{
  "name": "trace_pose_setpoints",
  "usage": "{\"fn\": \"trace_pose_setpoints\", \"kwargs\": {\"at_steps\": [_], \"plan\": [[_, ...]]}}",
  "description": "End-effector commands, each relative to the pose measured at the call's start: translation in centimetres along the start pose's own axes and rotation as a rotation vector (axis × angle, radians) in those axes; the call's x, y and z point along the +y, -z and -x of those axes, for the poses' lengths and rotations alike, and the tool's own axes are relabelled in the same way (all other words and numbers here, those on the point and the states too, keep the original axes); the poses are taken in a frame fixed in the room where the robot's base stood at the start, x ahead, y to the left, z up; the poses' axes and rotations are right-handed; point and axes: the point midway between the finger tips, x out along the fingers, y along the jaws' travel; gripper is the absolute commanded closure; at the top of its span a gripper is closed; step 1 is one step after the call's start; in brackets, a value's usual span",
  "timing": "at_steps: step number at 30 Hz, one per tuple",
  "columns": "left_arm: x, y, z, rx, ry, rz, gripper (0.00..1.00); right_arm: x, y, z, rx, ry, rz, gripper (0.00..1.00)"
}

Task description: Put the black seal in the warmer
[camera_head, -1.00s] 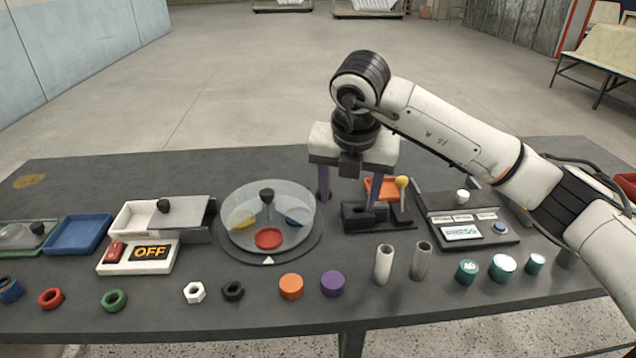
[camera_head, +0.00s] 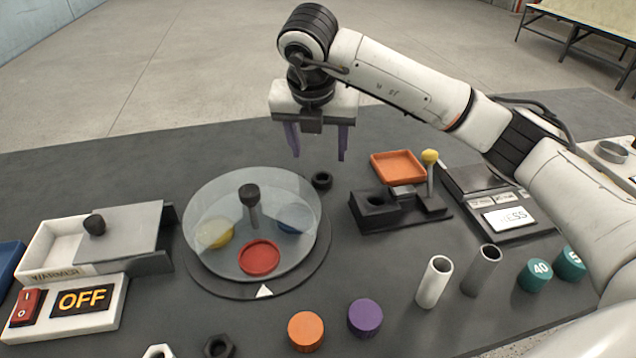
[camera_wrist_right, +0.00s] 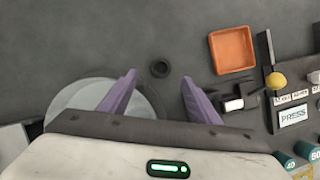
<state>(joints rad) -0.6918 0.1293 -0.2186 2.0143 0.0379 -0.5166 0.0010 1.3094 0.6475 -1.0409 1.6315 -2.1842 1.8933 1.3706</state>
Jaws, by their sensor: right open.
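The black seal (camera_head: 321,181), a small black ring, lies flat on the dark table behind the round glass-covered dish. It also shows in the wrist view (camera_wrist_right: 159,69). My right gripper (camera_head: 318,155) is open and empty above the seal, fingers pointing down. In the wrist view the seal appears between its purple fingertips (camera_wrist_right: 159,77). The warmer (camera_head: 56,273) is a white box at the left. Its grey lid (camera_head: 130,232) with a black knob covers the right part, and the left part shows open. The panel in front reads OFF beside a red switch. My left gripper is out of view.
The glass-covered dish (camera_head: 203,187) stands between seal and warmer, with a black knob on top. A black fixture with a yellow-knobbed lever (camera_head: 430,157) and an orange tray (camera_head: 398,167) are to the right. A black nut (camera_head: 218,346) and caps line the front.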

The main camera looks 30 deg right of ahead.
Motion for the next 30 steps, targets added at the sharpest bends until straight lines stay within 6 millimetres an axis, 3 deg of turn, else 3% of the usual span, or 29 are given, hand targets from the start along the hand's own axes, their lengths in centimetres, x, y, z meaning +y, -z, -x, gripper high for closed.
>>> {"fn": "trace_pose_setpoints", "kwargs": {"at_steps": [4,11,20,29,30], "plan": [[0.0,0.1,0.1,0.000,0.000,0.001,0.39,-0.1,0.0,-2.4,0.002,0.004,-0.002,0.43],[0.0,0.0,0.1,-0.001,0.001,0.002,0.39,-0.1,0.1,-4.2,0.001,0.003,0.000,0.43],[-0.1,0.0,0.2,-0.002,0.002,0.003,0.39,-0.3,0.5,-8.4,0.002,0.003,-0.001,0.43],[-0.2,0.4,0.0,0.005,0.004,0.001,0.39,-0.2,0.5,-9.0,-0.001,0.001,0.000,0.43],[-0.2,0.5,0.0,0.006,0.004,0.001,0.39,-0.2,0.5,-9.0,-0.001,0.001,0.000,0.46]]}}
